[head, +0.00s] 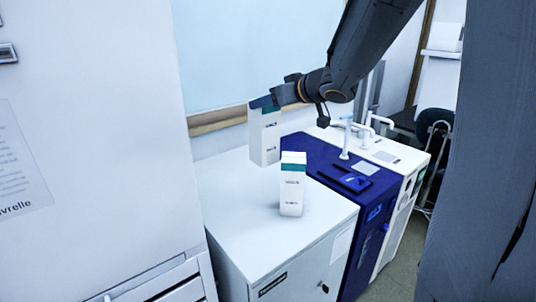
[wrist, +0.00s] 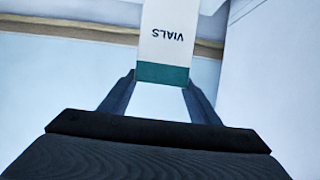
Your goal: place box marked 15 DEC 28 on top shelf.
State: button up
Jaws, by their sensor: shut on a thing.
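My gripper (head: 266,102) is shut on a white box (head: 265,138) with a teal band at its top, held upright near the wall. I cannot tell whether its base touches the cabinet top. In the wrist view the held box (wrist: 166,35) is between the two fingers (wrist: 160,82) and reads VIALS upside down. A second white box (head: 291,190) with a teal band stands upright on the white cabinet (head: 235,215), nearer the camera. The date on either box is too small to read. I cannot make out a top shelf.
A tall white unit (head: 95,120) fills the left side. A blue and white instrument (head: 335,165) with white tubes adjoins the cabinet on the right. A wooden sill (head: 215,122) runs behind. The cabinet's front left top is bare.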

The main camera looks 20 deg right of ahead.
aim_at(271, 149)
notch_tip(271, 149, down, 15)
jog(key=shift+f, duration=0.1)
dwell(0.3)
jog(key=shift+f+b, duration=0.15)
jog(key=shift+b, duration=0.2)
jog(key=o, duration=1.6)
jog(key=shift+c, duration=0.2)
